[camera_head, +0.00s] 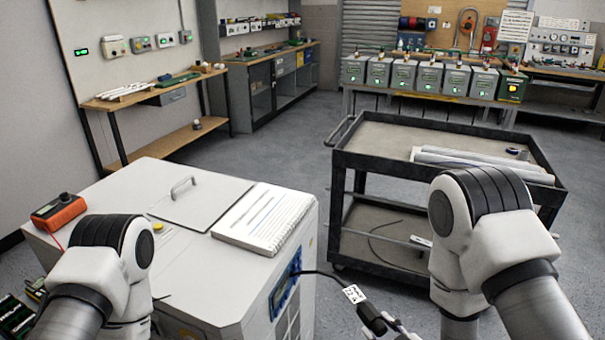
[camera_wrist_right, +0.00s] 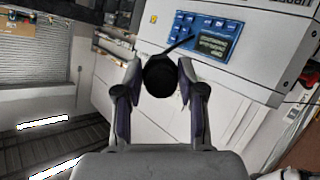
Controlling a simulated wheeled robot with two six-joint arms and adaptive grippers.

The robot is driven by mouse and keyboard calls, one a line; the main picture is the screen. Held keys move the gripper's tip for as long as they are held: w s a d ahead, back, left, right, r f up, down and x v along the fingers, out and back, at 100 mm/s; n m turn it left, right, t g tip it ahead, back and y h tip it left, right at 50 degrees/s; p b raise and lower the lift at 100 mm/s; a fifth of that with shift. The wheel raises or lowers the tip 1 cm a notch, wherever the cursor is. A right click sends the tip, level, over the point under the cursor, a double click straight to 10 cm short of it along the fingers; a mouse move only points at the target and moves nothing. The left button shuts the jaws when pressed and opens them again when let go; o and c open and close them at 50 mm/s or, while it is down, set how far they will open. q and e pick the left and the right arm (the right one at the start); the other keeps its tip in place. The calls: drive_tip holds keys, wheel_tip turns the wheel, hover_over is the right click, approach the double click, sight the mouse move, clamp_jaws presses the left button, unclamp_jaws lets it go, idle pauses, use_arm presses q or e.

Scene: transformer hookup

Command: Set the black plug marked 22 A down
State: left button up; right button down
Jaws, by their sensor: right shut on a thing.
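The black plug (camera_head: 371,318) is near the bottom of the head view, in front of the white cabinet and off its side. A black cable runs from it to the blue panel (camera_head: 285,290) on the cabinet's side. A white tag (camera_head: 355,294) with dark marks, too small to read, is by the plug. My right gripper (camera_head: 392,328) is shut on the plug. In the right wrist view, the plug's round black end (camera_wrist_right: 161,76) is between the two fingers, with the blue panel (camera_wrist_right: 211,38) beyond. My left gripper is not in view, only its arm.
The white cabinet (camera_head: 170,280) carries a notepad (camera_head: 265,217), a handled lid and an orange meter (camera_head: 59,212). A dark cart (camera_head: 385,155) with rolled sheets stands at right behind my right arm; its top's left part is clear. Grey boxes line the back bench.

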drive_tip(key=d+m+h, duration=0.1)
drive_tip(key=d+f+m+h, duration=0.1)
drive_tip(key=h, duration=0.1)
drive_tip(key=d+m+h, duration=0.1)
drive_tip(key=m, duration=0.1)
drive_tip(key=shift+w+d+f+t+h, duration=0.15)
drive_tip(key=shift+d+f+t+h, duration=0.1)
drive_tip(key=shift+d+t+h, duration=0.15)
